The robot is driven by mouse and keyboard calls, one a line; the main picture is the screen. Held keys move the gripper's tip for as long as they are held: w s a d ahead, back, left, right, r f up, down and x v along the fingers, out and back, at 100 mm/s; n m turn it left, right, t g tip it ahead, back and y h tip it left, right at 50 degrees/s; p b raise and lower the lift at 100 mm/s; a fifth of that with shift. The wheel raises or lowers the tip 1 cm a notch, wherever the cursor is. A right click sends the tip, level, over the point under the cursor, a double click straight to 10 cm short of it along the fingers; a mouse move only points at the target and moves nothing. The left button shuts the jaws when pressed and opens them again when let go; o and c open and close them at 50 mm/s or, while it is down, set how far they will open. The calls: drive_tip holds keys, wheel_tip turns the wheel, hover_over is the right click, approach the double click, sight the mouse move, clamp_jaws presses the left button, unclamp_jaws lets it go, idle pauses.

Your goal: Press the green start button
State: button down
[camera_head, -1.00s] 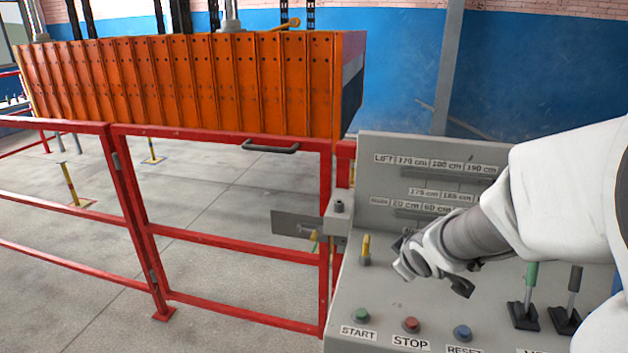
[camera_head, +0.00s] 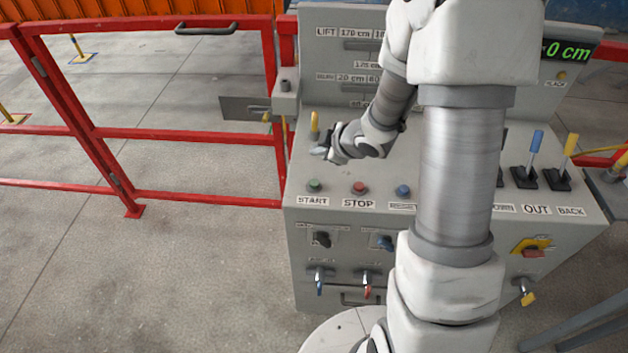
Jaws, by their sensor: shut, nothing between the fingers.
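The green start button (camera_head: 315,185) is on the left of the grey control panel's sloped top, above a START label (camera_head: 312,201). My gripper (camera_head: 318,151) is above and slightly right of the button in the picture, close to the yellow-handled switch (camera_head: 314,124). The gripper is small and partly turned away here; it looks shut and holds nothing. It appears apart from the start button. The button itself is fully visible.
A red stop button (camera_head: 359,188) and a blue button (camera_head: 403,190) sit right of the start button. Levers (camera_head: 529,160) stand at the panel's right. A red fence (camera_head: 180,135) borders the left. Knobs and keys line the panel's front. My arm hides the panel's middle.

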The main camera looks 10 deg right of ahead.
sight(318, 185)
wheel_tip(318, 185, down, 9)
drive_tip(key=b, duration=0.8)
drive_tip(key=shift+r, duration=0.1)
idle(1.9)
drive_tip(key=shift+f+b, duration=0.4)
drive_tip(key=shift+b, duration=0.05)
drive_tip(key=shift+f+b, duration=0.45)
drive_tip(key=shift+f, duration=0.05)
idle(0.4)
drive_tip(key=shift+r, duration=0.1)
drive_tip(key=shift+r+p, duration=0.8)
